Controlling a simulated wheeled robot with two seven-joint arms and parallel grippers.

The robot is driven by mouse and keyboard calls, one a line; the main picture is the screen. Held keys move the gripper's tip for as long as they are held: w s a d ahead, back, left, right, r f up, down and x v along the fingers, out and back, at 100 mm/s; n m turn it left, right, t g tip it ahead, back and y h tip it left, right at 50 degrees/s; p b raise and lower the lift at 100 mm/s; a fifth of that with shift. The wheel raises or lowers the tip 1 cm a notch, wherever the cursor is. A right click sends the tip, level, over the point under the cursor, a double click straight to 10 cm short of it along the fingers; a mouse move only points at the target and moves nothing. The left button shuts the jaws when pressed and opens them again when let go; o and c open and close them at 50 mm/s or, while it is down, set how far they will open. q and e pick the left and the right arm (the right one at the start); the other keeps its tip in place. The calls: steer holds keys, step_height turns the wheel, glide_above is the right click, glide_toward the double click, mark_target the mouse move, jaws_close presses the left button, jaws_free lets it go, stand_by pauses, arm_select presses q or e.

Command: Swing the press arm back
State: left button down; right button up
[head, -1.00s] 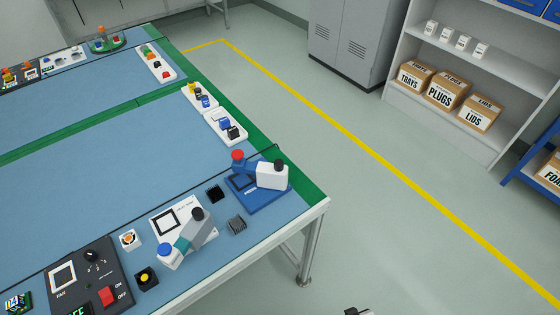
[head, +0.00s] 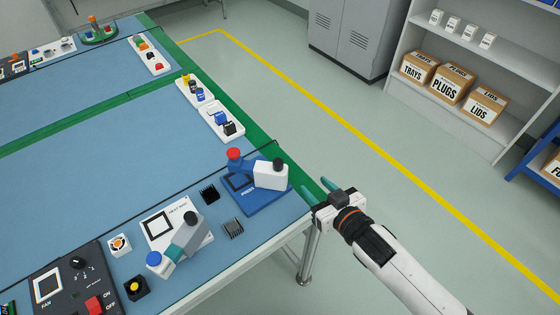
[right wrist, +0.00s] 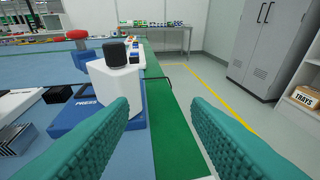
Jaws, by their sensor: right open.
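The press has a blue base (head: 262,206) and a white upright block (head: 270,177) topped by a black knob (head: 279,163). In the right wrist view, the white block (right wrist: 118,88), black knob (right wrist: 115,52) and red knob (right wrist: 76,34) stand left of centre. My right gripper (head: 318,190) is open and empty just right of the press, apart from it. Its green fingers (right wrist: 160,130) spread wide in the wrist view. My left gripper is out of view.
White part trays (head: 226,122) line the table's far edge.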

mark_target(278, 164)
steer(key=w+a+n+g+y, duration=0.1)
steer(key=w+a+n+y, duration=0.1)
steer(key=a+y, duration=0.1)
steer(key=w+a+r+n+g+y+p, duration=0.1)
steer(key=w+a+n+g+y, duration=0.1)
steer(key=a+n+y, duration=0.1)
steer(key=w+a+r+n+g+y, duration=0.1)
steer(key=w+a+n+g+y, duration=0.1)
steer(key=a+y, duration=0.1)
steer(key=shift+w+a+n+y, duration=0.2)
steer(key=shift+n+y, duration=0.1)
steer(key=shift+y, duration=0.1)
stand_by(0.4)
steer(key=shift+c, duration=0.2)
jaws_close()
